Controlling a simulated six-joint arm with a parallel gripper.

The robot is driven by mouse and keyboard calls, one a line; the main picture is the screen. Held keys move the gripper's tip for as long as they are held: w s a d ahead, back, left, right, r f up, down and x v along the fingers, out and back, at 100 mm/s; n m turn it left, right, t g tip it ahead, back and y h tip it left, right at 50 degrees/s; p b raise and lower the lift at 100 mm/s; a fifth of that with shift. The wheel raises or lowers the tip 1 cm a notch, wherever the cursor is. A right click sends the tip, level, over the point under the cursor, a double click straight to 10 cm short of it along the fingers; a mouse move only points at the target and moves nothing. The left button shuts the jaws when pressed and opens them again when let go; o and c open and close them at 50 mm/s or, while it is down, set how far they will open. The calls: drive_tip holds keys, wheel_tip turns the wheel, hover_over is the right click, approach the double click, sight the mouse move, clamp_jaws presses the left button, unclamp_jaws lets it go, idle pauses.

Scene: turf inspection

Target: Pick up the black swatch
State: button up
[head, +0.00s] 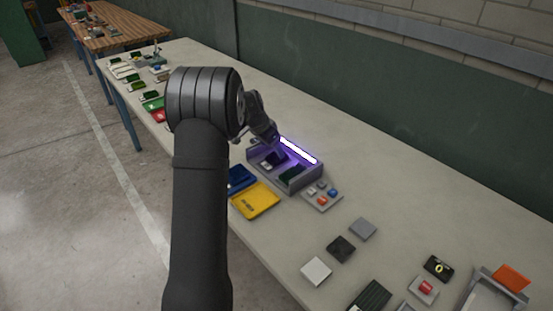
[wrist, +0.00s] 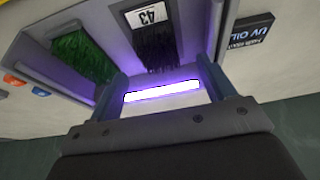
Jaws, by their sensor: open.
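The black swatch, a dark bristly piece with a white label reading 43, lies in a grey box under a violet-white light bar. It shows in the wrist view (wrist: 155,47) and small in the head view (head: 276,157). My gripper (wrist: 162,72) is open and empty, with its two fingers apart on either side of the light bar in the picture. The swatch appears between and beyond the fingertips. In the head view my gripper (head: 275,146) reaches down over the box, partly hiding its far left part. Whether the fingers touch the swatch I cannot tell.
A green turf swatch (wrist: 82,57) lies in the box (head: 303,181) beside the black one. The lit bar (head: 298,151) runs along the back wall. A yellow tray (head: 255,200), a button panel (head: 322,195) and grey, black and white squares (head: 341,248) lie nearby.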

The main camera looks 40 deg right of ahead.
sight(276, 156)
drive_tip(key=x, duration=0.5)
drive_tip(key=shift+s, duration=0.1)
drive_tip(key=shift+a, duration=0.1)
drive_tip(key=c, duration=1.1)
